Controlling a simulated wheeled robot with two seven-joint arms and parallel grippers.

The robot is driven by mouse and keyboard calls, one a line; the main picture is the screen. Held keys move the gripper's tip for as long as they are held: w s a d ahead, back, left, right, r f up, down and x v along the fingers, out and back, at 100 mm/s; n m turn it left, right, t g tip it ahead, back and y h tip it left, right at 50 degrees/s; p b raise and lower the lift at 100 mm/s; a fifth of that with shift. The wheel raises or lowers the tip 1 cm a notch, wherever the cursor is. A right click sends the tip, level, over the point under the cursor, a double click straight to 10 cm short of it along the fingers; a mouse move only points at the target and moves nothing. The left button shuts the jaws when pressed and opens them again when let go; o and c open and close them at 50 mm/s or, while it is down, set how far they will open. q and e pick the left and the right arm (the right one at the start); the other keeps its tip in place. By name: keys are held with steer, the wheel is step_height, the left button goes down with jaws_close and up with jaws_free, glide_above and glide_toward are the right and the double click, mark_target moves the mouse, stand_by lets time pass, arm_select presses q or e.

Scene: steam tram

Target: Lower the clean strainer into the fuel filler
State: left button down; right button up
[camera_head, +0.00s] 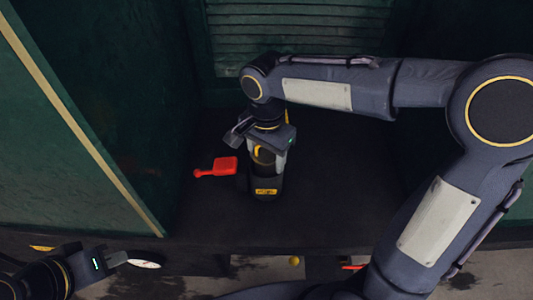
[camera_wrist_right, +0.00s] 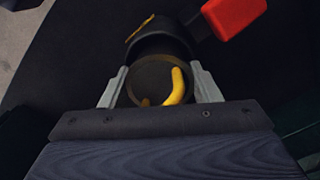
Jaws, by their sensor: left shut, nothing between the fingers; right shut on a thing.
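My right gripper (camera_head: 268,160) is over the dark floor of the recess, pointing down. In the right wrist view its two grey fingers (camera_wrist_right: 163,88) are shut on the strainer, a round dark mesh (camera_wrist_right: 150,75) with a curved yellow handle (camera_wrist_right: 178,86). The yellow handle also shows in the head view (camera_head: 257,153). The black fuel filler (camera_head: 266,184), with a yellow label on its front, stands directly below and beyond the strainer. The wrist view shows its dark rim (camera_wrist_right: 160,42). I cannot tell whether the strainer is inside it. My left gripper (camera_head: 118,259) is shut and empty at lower left.
A red scoop-shaped thing (camera_head: 217,167) lies left of the filler, close to it. Green walls (camera_head: 100,110) and a louvred panel (camera_head: 300,30) enclose the recess. A small yellow ball-like thing (camera_head: 294,260) is below the front edge. Floor right of the filler is clear.

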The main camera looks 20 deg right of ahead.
steer(key=shift+f, duration=0.3)
steer(key=o, duration=1.5)
steer(key=shift+r, duration=0.1)
steer(key=shift+r+p, duration=2.45)
steer(key=shift+r, duration=0.55)
